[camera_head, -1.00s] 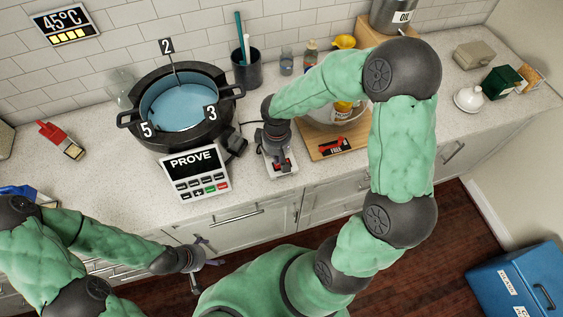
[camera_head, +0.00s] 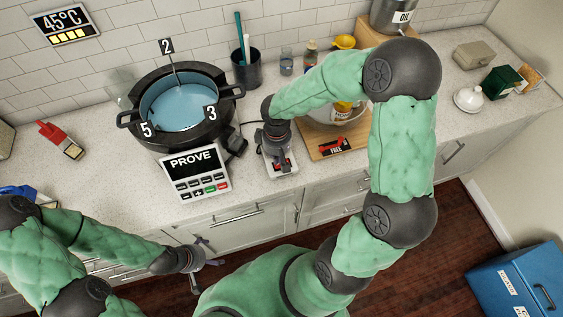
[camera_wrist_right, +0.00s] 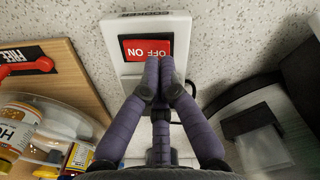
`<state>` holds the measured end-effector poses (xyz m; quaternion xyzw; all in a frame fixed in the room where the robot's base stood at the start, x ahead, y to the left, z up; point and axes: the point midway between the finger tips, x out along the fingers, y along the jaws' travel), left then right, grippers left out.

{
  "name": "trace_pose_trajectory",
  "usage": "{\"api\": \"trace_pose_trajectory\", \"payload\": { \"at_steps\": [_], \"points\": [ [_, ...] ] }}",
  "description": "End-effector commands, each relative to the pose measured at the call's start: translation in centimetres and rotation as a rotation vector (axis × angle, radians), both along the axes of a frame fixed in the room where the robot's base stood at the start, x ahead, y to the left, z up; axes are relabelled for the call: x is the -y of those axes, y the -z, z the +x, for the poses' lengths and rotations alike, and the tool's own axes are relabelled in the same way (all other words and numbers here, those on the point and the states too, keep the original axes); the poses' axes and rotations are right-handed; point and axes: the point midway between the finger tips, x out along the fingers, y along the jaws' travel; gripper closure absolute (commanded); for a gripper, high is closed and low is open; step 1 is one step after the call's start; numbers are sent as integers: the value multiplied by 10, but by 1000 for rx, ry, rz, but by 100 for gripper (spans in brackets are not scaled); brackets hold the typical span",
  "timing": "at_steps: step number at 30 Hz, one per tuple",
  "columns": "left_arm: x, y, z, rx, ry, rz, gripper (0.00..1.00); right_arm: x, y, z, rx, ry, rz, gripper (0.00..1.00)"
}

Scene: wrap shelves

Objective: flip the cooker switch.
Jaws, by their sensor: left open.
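The cooker switch is a white box with a red rocker marked ON and OFF. Its white plate (camera_head: 291,163) lies on the counter in the head view, partly hidden by my right gripper (camera_head: 281,161). In the right wrist view the red rocker (camera_wrist_right: 143,49) is close up, with its lettering upside down. My right gripper's fingers (camera_wrist_right: 161,72) are together with nothing between them. Their tips overlap the rocker's lower edge near OFF; I cannot tell whether they touch it. My left gripper (camera_head: 198,258) is open and empty, in front of the counter's cabinets.
A black cooker pot (camera_head: 180,108) with blue contents stands left of the switch, with a PROVE control panel (camera_head: 195,175) in front. A black utensil cup (camera_head: 246,70) stands behind.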

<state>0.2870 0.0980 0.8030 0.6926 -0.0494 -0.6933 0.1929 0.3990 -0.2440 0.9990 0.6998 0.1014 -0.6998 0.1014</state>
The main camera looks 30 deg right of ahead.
Motion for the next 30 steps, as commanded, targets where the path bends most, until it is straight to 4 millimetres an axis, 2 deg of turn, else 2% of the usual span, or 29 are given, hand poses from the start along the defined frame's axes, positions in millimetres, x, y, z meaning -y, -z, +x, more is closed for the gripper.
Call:
{"api": "trace_pose_trajectory", "payload": {
  "at_steps": [30],
  "points": [
    [0,12,0,0,0,0,10,0,14,0,0,0,0,100]
  ]
}}
